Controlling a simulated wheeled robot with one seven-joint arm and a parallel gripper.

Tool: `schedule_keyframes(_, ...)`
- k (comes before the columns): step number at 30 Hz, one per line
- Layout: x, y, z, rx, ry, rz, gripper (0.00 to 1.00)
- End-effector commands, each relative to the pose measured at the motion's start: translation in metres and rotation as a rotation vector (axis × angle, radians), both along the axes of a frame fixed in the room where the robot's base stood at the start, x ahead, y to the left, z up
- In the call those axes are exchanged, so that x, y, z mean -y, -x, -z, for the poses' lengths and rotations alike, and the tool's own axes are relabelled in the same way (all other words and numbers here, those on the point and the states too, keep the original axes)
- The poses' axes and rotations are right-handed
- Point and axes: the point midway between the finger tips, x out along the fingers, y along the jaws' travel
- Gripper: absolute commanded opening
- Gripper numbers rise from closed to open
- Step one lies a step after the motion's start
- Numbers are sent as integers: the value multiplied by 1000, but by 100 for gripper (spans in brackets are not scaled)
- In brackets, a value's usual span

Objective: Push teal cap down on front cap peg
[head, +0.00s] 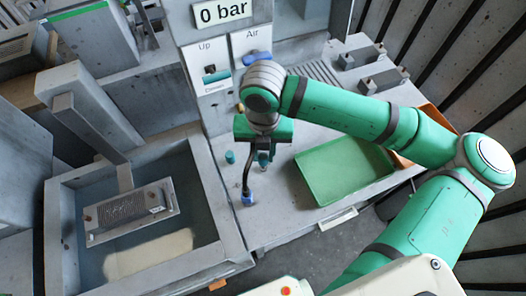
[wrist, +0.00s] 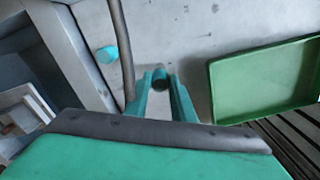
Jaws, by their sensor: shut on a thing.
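My gripper (head: 264,158) points down over the grey bench top, between the control panel and the green tray. In the wrist view its two teal fingers (wrist: 161,82) are closed around a small round thing, dark in shadow, which I take to be the teal cap. Only a little of it shows, and I cannot tell how far down it sits. The front cap peg is not visible under it. A second small teal cap (head: 230,157) stands on the bench to the left, apart from my gripper; it also shows in the wrist view (wrist: 107,54).
A dark hose with a blue end (head: 248,199) hangs close to my gripper's left. A green tray (head: 318,193) lies to the right. A sunken basin (head: 222,240) with a metal plate is at left. The panel with the Air knob (head: 257,58) rises behind.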

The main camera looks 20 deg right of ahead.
Motion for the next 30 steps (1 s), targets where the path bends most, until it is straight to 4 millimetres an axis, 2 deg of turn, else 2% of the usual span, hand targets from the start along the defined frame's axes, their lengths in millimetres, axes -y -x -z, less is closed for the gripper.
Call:
schedule_keyframes(11,1,0,1,0,0,1,1)
schedule_keyframes(30,0,1,14,0,1,-1,1)
